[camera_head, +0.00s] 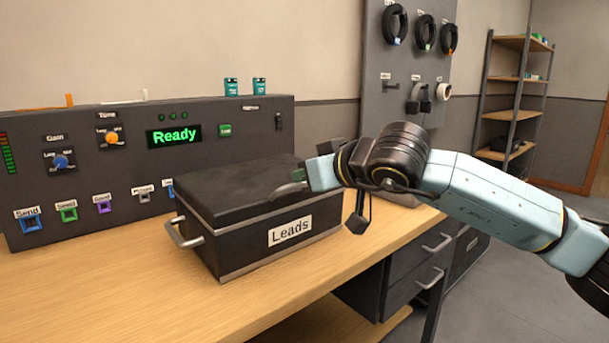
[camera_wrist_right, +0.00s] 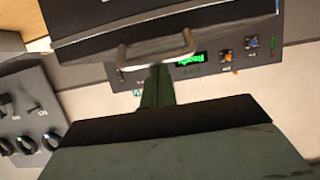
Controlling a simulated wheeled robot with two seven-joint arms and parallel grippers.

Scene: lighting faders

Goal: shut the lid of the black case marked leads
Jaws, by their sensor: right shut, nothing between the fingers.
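The black case (camera_head: 225,251) with a white "Leads" label (camera_head: 290,230) stands on the wooden bench. Its dark lid (camera_head: 235,190) lies down flat over the box; I cannot tell whether a thin gap is left. A grey handle (camera_head: 184,236) is on the case's left side. My right gripper (camera_head: 303,173) is above the right end of the lid, partly hidden by its own arm. In the right wrist view my shut, empty fingers (camera_wrist_right: 157,87) are seen close to a grey handle (camera_wrist_right: 157,52) on the case; I cannot tell if they touch. My left gripper is not in view.
A control panel (camera_head: 84,170) with knobs, buttons and a green "Ready" display (camera_head: 174,135) stands behind the case. The bench top (camera_head: 105,290) is clear in front and left. Drawers (camera_head: 425,262) are at the right. Cable coils (camera_head: 395,25) hang on a grey board behind my arm.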

